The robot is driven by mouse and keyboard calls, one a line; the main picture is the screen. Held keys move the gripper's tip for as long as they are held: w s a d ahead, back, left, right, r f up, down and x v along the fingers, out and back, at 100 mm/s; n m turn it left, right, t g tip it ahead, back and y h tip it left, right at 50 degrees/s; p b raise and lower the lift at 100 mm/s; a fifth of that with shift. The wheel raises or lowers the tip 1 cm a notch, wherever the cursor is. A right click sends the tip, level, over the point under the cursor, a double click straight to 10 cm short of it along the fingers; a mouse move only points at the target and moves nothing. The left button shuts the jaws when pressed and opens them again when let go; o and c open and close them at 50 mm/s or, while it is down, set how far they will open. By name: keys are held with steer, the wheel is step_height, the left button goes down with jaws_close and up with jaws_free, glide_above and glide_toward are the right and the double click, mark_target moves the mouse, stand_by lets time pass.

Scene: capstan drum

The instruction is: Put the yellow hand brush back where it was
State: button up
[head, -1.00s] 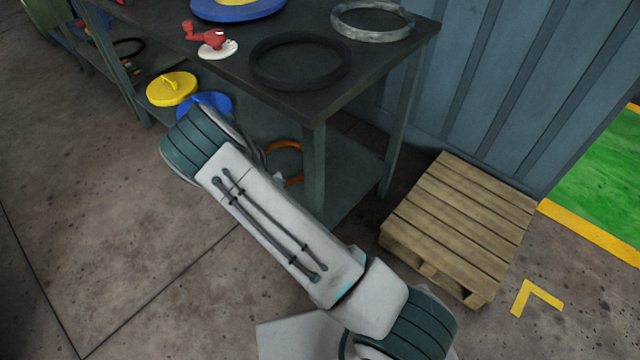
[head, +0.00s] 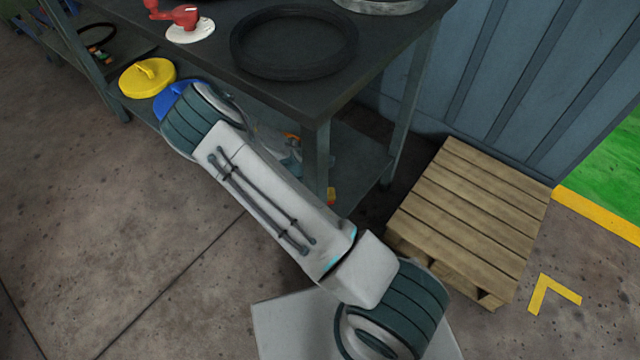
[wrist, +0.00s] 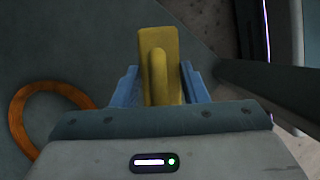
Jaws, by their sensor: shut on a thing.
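The yellow hand brush (wrist: 172,45) is in the wrist view, a flat yellow block with a raised handle along its middle. My gripper (wrist: 161,88) is shut on it, with a blue finger on each side. The brush is over the dark grey lower shelf (wrist: 85,45) of the workbench. I cannot tell whether it touches the shelf. In the head view my arm hides most of the gripper, and the brush cannot be made out for sure.
An orange ring (wrist: 25,110) lies on the shelf, left of my gripper. A bench leg (wrist: 265,85) stands close on the right; it also shows in the head view (head: 316,165). A yellow disc with a handle (head: 148,78) is at the left. A wooden pallet (head: 470,215) stands right of the bench.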

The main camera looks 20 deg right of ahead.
steer(key=shift+d+f+b, duration=0.35)
steer(key=shift+f, duration=0.1)
steer(key=f+b, duration=0.3)
steer(key=shift+d+f, duration=0.25)
steer(key=shift+f, duration=0.15)
steer(key=shift+a+f+b, duration=0.1)
steer(key=shift+f+b, duration=0.8)
steer(key=shift+f, duration=0.2)
steer(key=shift+f+b, duration=0.35)
steer(key=shift+f, duration=0.2)
steer(key=o, duration=1.1)
steer(key=p+v, duration=0.4)
steer(key=v, duration=0.9)
steer(key=shift+s+a+r+p, duration=0.1)
steer(key=shift+a+r+p, duration=0.05)
steer(key=shift+r+p, duration=0.25)
